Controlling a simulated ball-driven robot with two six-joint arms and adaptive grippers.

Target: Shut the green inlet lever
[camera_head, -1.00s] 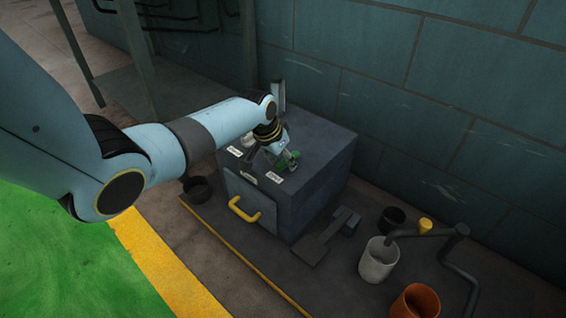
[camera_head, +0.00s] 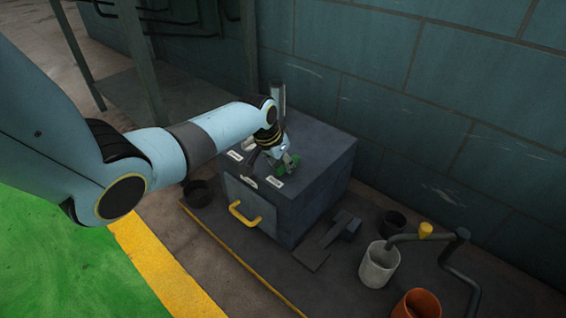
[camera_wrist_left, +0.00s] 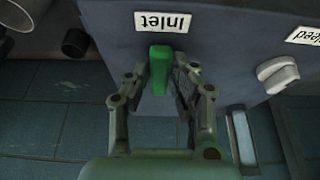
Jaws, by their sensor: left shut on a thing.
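The green inlet lever (camera_head: 289,165) is on top of the dark blue-grey box (camera_head: 318,180), beside a white label. In the left wrist view the lever (camera_wrist_left: 160,68) stands between the two fingers, just by the upside-down "Inlet" label (camera_wrist_left: 163,22). My left gripper (camera_wrist_left: 160,80) is shut on the lever, its fingers on both sides. In the head view my left gripper (camera_head: 284,157) covers part of the lever. My right gripper is not in view.
A white lever (camera_wrist_left: 277,73) with a "Bleed" label (camera_wrist_left: 304,36) is on the same box. A yellow handle (camera_head: 245,213) is on the box's front. A white cup (camera_head: 379,264), an orange pot (camera_head: 417,304) and a dark bent pipe (camera_head: 455,250) stand at the right. A wall is behind.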

